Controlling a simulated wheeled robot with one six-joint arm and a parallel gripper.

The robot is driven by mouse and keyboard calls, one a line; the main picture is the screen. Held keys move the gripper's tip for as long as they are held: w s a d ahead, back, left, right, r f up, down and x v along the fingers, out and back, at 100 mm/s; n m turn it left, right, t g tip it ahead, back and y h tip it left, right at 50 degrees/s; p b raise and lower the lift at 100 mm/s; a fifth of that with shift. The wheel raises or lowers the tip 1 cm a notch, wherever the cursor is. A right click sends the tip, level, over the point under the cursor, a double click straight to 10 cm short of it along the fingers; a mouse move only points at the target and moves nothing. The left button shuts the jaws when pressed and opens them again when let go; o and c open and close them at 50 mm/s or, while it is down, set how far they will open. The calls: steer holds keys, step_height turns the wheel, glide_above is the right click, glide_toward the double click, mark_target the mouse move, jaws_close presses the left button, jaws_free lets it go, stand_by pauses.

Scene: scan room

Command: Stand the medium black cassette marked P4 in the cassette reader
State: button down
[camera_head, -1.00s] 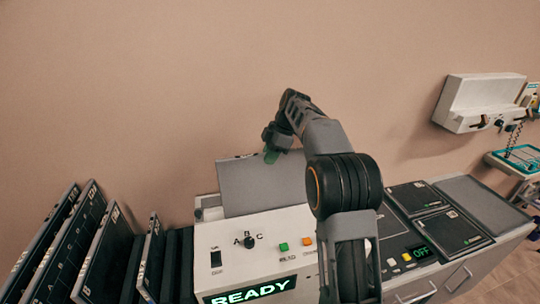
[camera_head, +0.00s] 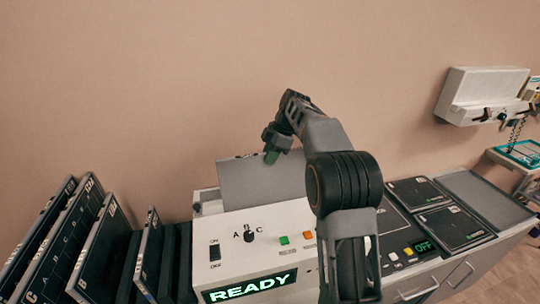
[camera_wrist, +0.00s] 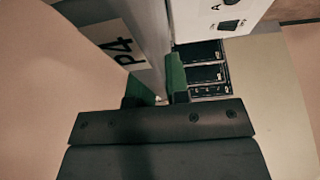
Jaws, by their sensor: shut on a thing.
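The cassette marked P4 (camera_wrist: 122,50) is in my gripper, its label showing in the wrist view. In the head view the cassette (camera_head: 250,184) shows a plain grey face, upright and slightly tilted, behind the white console. My gripper (camera_head: 271,156) is shut on its upper edge; its green fingers (camera_wrist: 158,85) also show in the wrist view. The white console (camera_head: 230,225) with a lit READY display looks like the cassette reader; it also shows in the wrist view (camera_wrist: 215,20). The cassette's lower edge is hidden behind the console, so I cannot tell whether it touches anything.
Several black cassettes (camera_head: 98,252) stand in a rack left of the console. Right of my arm, black cassettes (camera_head: 452,226) lie flat near a panel reading OFF (camera_head: 424,246). A grey tray surface (camera_head: 485,201) and a wall unit (camera_head: 480,92) are farther right.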

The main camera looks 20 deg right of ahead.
mark_target(270, 166)
steer(key=shift+f+b, duration=1.55)
steer(key=shift+f, duration=0.5)
steer(key=c, duration=1.3)
jaws_free()
steer(key=shift+o, duration=1.4)
steer(key=shift+f, duration=0.1)
steer(key=p+v, duration=0.2)
steer(key=v, duration=1.2)
steer(key=shift+p, duration=0.35)
